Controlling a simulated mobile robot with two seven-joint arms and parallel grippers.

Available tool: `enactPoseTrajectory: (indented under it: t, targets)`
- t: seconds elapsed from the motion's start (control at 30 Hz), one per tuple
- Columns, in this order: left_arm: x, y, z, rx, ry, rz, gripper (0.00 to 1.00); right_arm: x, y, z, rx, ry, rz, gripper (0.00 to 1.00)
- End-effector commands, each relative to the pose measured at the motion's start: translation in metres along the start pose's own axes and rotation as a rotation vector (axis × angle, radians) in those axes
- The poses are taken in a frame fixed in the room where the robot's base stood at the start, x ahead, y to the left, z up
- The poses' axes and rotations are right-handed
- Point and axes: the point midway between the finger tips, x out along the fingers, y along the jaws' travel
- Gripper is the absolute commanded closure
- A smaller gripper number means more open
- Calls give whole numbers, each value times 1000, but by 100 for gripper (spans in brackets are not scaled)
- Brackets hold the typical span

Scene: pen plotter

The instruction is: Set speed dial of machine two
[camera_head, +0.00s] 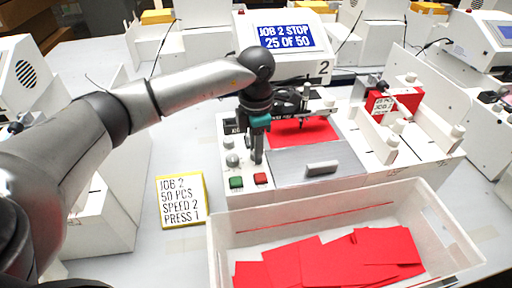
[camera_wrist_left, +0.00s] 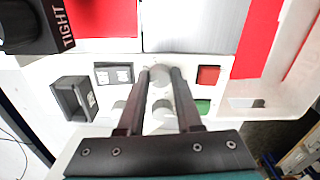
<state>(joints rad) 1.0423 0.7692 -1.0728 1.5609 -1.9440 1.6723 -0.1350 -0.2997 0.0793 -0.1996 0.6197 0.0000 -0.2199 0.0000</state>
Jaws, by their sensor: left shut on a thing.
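Machine two (camera_head: 312,178) is white, with a "2" on its front and a screen (camera_head: 286,37) reading "JOB 2 STOP 25 OF 50". My left gripper (camera_head: 256,160) points down at its control panel, above the red button (camera_head: 260,178). In the left wrist view the fingers (camera_wrist_left: 161,74) are shut on a pale round dial (camera_wrist_left: 160,76). Its label and pointer cannot be read, and the fingers hide it in the head view. Another round knob (camera_head: 232,160) sits to the left, above the green button (camera_head: 236,182). A card (camera_head: 181,201) reads "JOB 2, 50 PCS, SPEED 2, PRESS 1".
A white bin (camera_head: 222,238) with red sheets stands in front of the machine. In the left wrist view a black knob marked "TIGHT" (camera_wrist_left: 30,25) is close to the panel. Other white machines stand left and right. The table around the card is clear.

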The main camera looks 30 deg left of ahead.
Motion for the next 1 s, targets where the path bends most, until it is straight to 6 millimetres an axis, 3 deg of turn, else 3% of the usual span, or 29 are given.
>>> enactPoseTrajectory:
  t: [0.37,0.4,0.6,1.0]
  targets:
    - [-1,1,0,-4,-2,3,100,0,0,0,0,0,0,100]
    - [-1,1,0,-4,-2,3,62,0,0,0,0,0,0,100]
    - [-1,1,0,-3,-1,2,39,0,0,0,-1,0,0,100]
    - [0,0,0,36,0,1,36,1,0,0,-1,-1,0,100]
